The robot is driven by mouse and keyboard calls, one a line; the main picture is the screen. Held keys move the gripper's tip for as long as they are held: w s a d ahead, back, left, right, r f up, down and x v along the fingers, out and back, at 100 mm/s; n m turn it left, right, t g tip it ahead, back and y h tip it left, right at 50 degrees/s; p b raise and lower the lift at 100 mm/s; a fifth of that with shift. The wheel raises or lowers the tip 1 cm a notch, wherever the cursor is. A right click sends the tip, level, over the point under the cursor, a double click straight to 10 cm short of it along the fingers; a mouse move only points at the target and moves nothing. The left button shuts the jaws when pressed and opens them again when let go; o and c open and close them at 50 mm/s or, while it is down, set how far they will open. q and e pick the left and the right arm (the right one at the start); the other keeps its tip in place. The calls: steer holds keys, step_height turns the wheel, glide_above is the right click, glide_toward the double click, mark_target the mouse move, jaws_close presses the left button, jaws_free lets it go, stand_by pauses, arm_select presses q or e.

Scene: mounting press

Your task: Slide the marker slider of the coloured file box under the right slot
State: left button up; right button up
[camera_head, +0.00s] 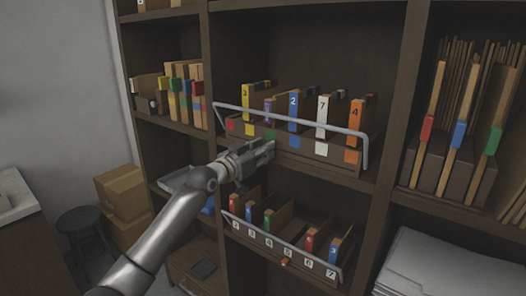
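The coloured file box (337,160) stands on the upper middle shelf. Coloured squares run along its front, including red, green, blue, white and orange. It holds a yellow file (246,100), a purple file (269,111), a blue file (293,113), a white file (322,118) and an orange file (356,122). A grey rail (300,122) spans its front. My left gripper (270,149) is at the box's lower front edge, left of its middle. Its finger gap is too small to read. I cannot make out the box's marker slider; the gripper covers part of that edge. My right gripper is out of view.
A second file box (262,238) with numbered slots sits on the shelf below, with a small orange-brown piece (285,262) under its front. Upright dividers (393,95) flank the middle bay. Cardboard boxes (123,193) and a dark stool (80,219) stand at left.

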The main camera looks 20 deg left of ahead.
arm_select(q)
steer(key=shift+o, duration=0.8)
steer(key=shift+d, duration=0.1)
steer(key=v, duration=1.2)
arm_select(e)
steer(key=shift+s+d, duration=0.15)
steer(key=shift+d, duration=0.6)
arm_select(q)
steer(key=shift+d, duration=0.1)
